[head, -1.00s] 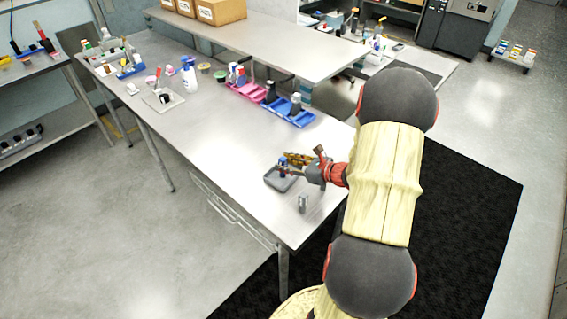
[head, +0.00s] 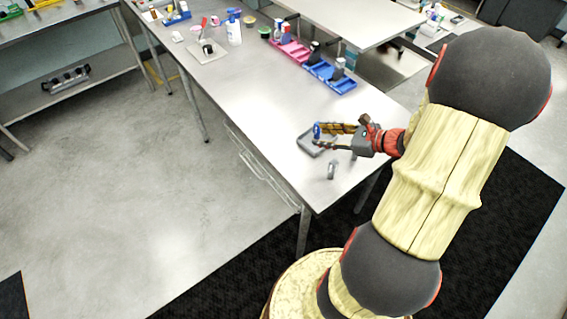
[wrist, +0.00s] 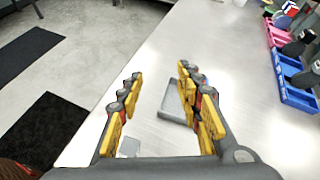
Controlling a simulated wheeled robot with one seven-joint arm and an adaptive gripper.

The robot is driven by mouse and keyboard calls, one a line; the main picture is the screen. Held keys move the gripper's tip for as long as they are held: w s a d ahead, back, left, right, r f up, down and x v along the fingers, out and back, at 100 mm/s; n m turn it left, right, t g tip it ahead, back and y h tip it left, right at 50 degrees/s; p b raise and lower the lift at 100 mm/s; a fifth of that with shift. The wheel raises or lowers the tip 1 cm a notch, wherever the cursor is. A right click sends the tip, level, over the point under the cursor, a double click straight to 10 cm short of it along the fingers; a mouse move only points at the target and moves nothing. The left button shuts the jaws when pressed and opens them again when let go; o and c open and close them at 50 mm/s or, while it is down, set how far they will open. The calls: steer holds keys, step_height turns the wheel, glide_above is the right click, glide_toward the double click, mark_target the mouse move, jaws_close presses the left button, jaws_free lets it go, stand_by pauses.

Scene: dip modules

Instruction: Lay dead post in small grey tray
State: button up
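The small grey tray (head: 304,143) lies near the table's right-hand edge. It also shows in the wrist view (wrist: 171,106), partly behind the right finger. My gripper (head: 319,138) is over the tray, its yellow fingers apart; in the wrist view (wrist: 154,78) the gap between them looks empty. A small blue object (head: 317,131) shows at the fingertips in the head view. I cannot tell whether it stands in the tray. A small grey upright piece (head: 331,170) stands on the table in front of the tray. I cannot tell which of these is the dead post.
Blue bins (head: 330,75) and pink bins (head: 291,50) line the table's back edge below a raised shelf. A white spray bottle (head: 234,30) and a pale board (head: 207,52) stand farther left. The middle of the table is clear. A black mat (head: 235,275) lies on the floor.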

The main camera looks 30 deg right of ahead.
steer(key=s+a+r+n+g, duration=0.2)
steer(key=a+r+n+g, duration=0.2)
steer(key=a+n, duration=0.55)
steer(key=s+a+r+n+g, duration=0.2)
steer(key=a+r+n+g, duration=0.3)
steer(key=a, duration=0.7)
steer(key=s+a+r+n+t+h, duration=0.3)
steer(key=s+r+n, duration=0.4)
steer(key=n, duration=0.8)
steer(key=shift+s+a+r+h, duration=0.15)
steer(key=shift+s+a+h, duration=0.55)
steer(key=shift+h, duration=0.2)
